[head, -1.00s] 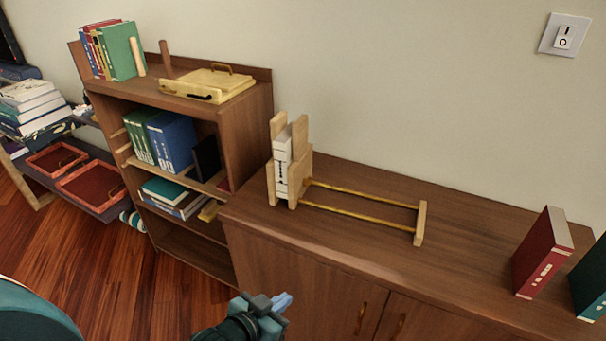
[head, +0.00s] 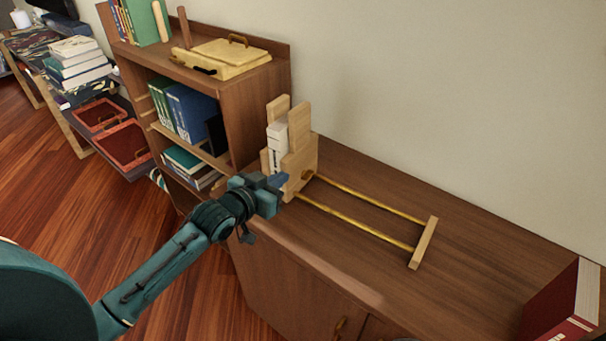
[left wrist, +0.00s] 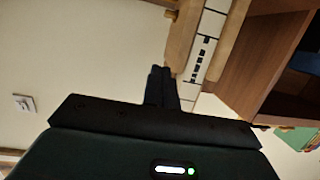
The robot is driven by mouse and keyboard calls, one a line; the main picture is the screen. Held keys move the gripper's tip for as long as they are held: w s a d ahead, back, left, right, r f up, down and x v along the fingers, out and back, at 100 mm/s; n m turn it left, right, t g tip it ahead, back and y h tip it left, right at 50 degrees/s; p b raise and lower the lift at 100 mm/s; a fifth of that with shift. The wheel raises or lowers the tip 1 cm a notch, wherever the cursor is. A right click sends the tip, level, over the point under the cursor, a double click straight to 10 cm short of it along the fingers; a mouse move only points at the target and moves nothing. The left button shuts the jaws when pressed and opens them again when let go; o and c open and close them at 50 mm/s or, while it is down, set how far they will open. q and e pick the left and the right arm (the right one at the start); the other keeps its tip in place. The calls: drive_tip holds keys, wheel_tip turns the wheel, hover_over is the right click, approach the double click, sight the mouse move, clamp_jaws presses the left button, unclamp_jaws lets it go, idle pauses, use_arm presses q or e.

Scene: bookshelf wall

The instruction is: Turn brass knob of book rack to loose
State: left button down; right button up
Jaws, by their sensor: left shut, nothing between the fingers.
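The wooden book rack (head: 428,243) stands on the low cabinet, with two brass rods running to an end bar. White books (head: 277,142) stand upright between its wooden plates at the left end. A small brass piece (head: 308,175), which looks like the knob, shows beside the inner plate where the far rod meets it. A brass bit (left wrist: 172,14) also shows at the top of the left wrist view. My left gripper (head: 282,180) is shut and empty, close in front of the rack's left end; contact cannot be told. My right gripper is out of view.
The low cabinet top (head: 480,260) is mostly clear. A red book (head: 560,300) stands at its right end. A taller bookshelf (head: 255,100) with books and a yellow case (head: 225,57) rises close on the left. The wall is behind.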

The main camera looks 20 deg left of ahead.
use_arm(q)
hover_over(302, 177)
drive_tip(key=s, duration=0.2)
drive_tip(key=shift+d+f, duration=0.2)
drive_tip(key=shift+f, duration=0.4)
drive_tip(key=shift+d+f, duration=0.15)
drive_tip(key=shift+f, duration=0.4)
wheel_tip(302, 177, down, 3)
drive_tip(key=shift+s+r, duration=0.1)
drive_tip(key=shift+f, duration=0.65)
